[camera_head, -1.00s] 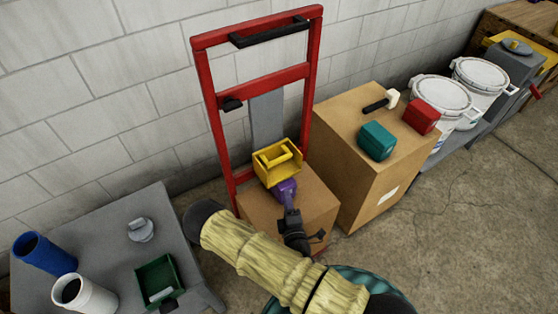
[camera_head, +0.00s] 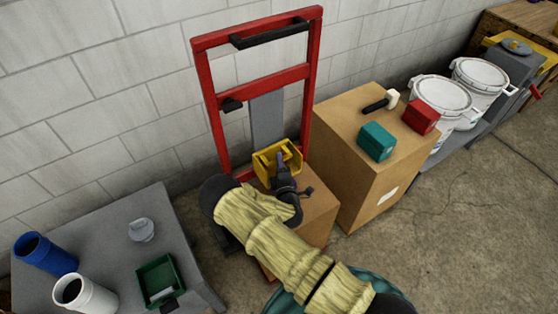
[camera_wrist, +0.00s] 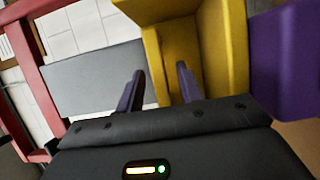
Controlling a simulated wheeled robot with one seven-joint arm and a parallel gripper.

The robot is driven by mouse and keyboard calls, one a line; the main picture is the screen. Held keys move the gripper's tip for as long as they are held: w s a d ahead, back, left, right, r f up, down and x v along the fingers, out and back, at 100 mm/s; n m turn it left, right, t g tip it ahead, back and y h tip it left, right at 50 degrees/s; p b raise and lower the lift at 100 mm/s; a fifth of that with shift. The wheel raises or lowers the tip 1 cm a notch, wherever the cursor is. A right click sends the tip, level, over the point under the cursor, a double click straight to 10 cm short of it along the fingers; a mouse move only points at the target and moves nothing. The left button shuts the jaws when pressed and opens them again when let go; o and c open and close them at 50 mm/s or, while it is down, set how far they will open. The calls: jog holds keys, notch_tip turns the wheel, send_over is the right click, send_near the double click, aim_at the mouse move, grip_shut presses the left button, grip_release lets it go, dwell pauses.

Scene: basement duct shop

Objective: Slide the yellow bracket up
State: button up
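The yellow bracket (camera_head: 262,168) sits at the lower end of the grey upright strip (camera_head: 267,120) on the red hand truck (camera_head: 255,84). In the wrist view the bracket (camera_wrist: 216,45) fills the upper middle, with the grey strip (camera_wrist: 90,78) to its left. My gripper (camera_head: 281,158) is at the bracket, over its front opening. In the wrist view its two dark fingers (camera_wrist: 160,75) stand apart, with part of the bracket showing between and beyond them. I cannot tell whether they touch it. My arm hides part of the bracket.
A cardboard box (camera_head: 318,212) is below the bracket. A purple block (camera_wrist: 284,58) shows in the wrist view. A taller box (camera_head: 368,185) at the right bears a teal block (camera_head: 376,141), a red block (camera_head: 421,117) and a mallet (camera_head: 390,98). A grey table (camera_head: 105,222) is at left.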

jog(key=shift+x, duration=0.8)
grip_shut()
notch_tip(320, 180, up, 13)
jog(key=p, duration=0.7)
jog(key=shift+r, duration=0.25)
jog(key=shift+w, duration=0.1)
grip_release()
jog(key=shift+r, duration=0.1)
